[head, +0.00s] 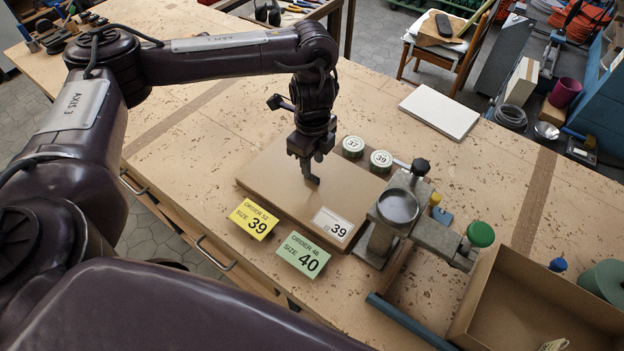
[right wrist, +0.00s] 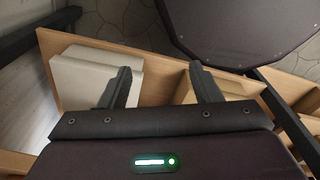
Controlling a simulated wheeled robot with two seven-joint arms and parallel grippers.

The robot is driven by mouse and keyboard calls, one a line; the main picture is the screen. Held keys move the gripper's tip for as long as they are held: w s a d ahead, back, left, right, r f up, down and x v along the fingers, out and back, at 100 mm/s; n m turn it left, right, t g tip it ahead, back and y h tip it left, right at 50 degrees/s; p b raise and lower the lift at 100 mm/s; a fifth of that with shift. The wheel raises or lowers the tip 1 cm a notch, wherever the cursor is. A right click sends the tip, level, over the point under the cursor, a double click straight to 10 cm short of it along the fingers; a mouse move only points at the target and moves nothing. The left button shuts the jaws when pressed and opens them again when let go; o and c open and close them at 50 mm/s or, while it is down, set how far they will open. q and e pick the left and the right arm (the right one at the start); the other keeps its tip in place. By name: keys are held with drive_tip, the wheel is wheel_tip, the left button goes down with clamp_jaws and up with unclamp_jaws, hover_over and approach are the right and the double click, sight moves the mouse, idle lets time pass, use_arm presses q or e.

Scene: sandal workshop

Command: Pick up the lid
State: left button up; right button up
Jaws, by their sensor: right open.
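A flat brown cardboard piece that looks like the lid (head: 270,172) lies on the workbench in the head view, with a white label (head: 333,224) reading 39 on its near right corner. My left gripper (head: 311,182) points down over the lid's middle. Its fingertip is at or just above the surface; I cannot tell if it touches. Its jaw gap is not clear from this angle. My right gripper (right wrist: 163,86) is open and empty in the right wrist view, away from the lid.
A yellow size 39 card (head: 253,219) and a green size 40 card (head: 302,255) lie at the lid's near edge. Two round tins (head: 381,161) and a metal clamp device (head: 420,235) stand close on its right. An open cardboard box (head: 487,295) is at lower right.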

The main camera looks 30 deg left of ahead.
sight(313, 175)
use_arm(q)
wheel_tip(313, 175, down, 4)
drive_tip(key=shift+w+d+f, duration=0.1)
drive_tip(key=shift+f, duration=0.4)
use_arm(e)
drive_tip(key=shift+w+f, duration=0.15)
drive_tip(key=shift+w, duration=0.7)
use_arm(q)
clamp_jaws()
use_arm(e)
drive_tip(key=shift+s, duration=0.35)
